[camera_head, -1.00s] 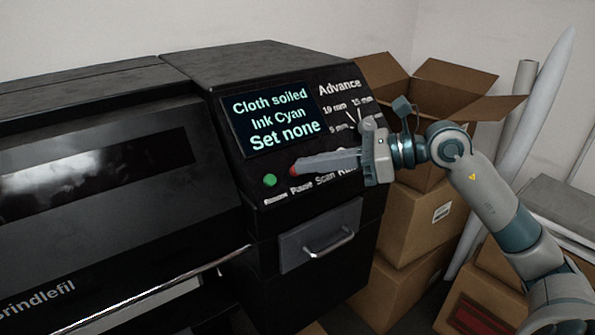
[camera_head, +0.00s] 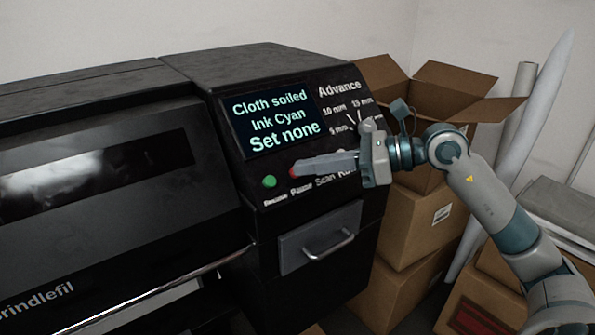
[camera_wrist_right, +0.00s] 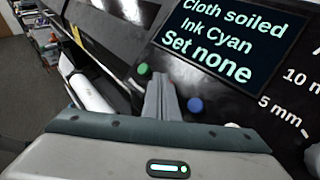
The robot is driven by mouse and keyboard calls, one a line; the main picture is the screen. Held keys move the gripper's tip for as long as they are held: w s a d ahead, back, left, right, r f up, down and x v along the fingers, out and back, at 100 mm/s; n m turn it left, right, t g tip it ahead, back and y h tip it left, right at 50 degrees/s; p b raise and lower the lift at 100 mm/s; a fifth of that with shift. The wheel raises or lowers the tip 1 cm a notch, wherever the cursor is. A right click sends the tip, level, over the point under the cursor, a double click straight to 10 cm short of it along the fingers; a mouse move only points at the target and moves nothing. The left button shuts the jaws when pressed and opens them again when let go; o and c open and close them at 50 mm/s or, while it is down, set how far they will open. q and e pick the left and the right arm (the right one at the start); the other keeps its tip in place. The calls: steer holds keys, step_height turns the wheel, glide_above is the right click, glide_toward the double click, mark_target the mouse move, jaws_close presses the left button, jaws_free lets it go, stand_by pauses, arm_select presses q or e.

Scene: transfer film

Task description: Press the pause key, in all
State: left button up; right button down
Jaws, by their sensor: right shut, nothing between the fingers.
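The pause key is a red round button (camera_head: 293,172) above the label "Pause" on the black printer's control panel (camera_head: 250,182). My right gripper (camera_head: 299,167) is shut and empty, its fingers pointing left along the panel. In the head view the fingertips are right at the red button and cover part of it; I cannot tell whether they touch it. In the right wrist view the shut fingers (camera_wrist_right: 162,84) hide the red button, between a green button (camera_wrist_right: 143,69) and a blue button (camera_wrist_right: 195,105). My left gripper is in neither view.
The lit screen (camera_head: 272,119) reads "Cloth soiled, Ink Cyan, Set none". A green button (camera_head: 269,181) sits left of the red one. A drawer with a handle (camera_head: 328,246) is below. Cardboard boxes (camera_head: 408,222) stand at the right, behind my right arm.

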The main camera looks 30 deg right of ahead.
steer(key=shift+w+f, duration=0.15)
stand_by(0.6)
steer(key=shift+s+r+b, duration=0.3)
steer(key=shift+s+r, duration=0.3)
steer(key=shift+s, duration=0.05)
steer(key=shift+s+r, duration=0.1)
steer(key=s+r+b, duration=0.1)
steer(key=s+r, duration=0.2)
steer(key=shift+s+d+r, duration=0.15)
steer(key=shift+r, duration=0.05)
stand_by(0.4)
stand_by(0.7)
